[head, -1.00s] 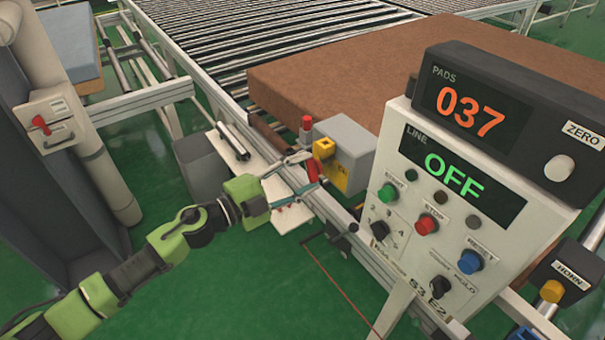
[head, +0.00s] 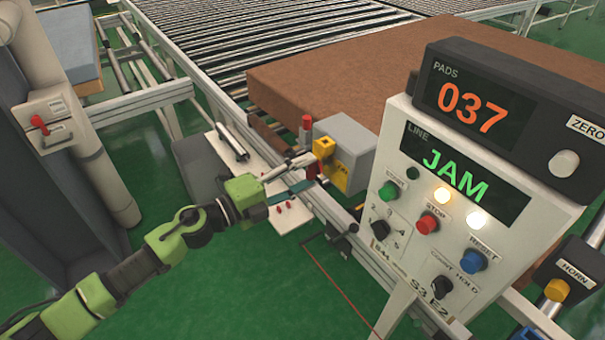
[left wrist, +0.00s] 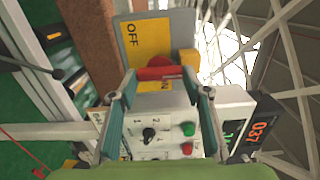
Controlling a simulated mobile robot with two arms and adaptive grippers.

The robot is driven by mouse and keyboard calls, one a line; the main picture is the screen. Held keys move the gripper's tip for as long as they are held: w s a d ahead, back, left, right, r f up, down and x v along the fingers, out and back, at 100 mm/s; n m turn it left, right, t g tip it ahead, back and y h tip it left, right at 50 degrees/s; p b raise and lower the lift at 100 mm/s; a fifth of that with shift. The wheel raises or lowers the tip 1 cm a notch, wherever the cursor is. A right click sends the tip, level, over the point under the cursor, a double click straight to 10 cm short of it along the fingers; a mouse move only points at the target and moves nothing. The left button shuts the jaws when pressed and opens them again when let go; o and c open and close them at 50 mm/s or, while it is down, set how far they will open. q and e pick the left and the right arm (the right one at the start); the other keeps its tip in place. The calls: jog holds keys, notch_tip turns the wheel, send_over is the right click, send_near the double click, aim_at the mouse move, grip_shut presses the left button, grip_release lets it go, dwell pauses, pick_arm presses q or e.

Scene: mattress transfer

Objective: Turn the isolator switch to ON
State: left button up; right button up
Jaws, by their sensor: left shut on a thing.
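The isolator switch is a grey box (head: 345,140) with a yellow face plate (head: 341,180), beside the conveyor in the head view. In the left wrist view the plate (left wrist: 150,42) reads OFF; more lettering beside the handle is partly hidden. The red handle (left wrist: 160,73) lies across the picture between my fingertips. My left gripper (head: 312,172) is at the front of the box, and it also shows in the left wrist view (left wrist: 160,80), shut on the red handle. My right gripper is not in view.
The control panel (head: 400,165) stands close to the right, its line display (head: 455,170) reading JAM with lamps lit. A brown mattress pad (head: 340,75) lies on the rollers behind. A yellow block (head: 323,147) and a red button (head: 307,122) sit by the switch box.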

pick_arm(q)
jog(key=o, duration=1.1)
jog(key=v, duration=1.2)
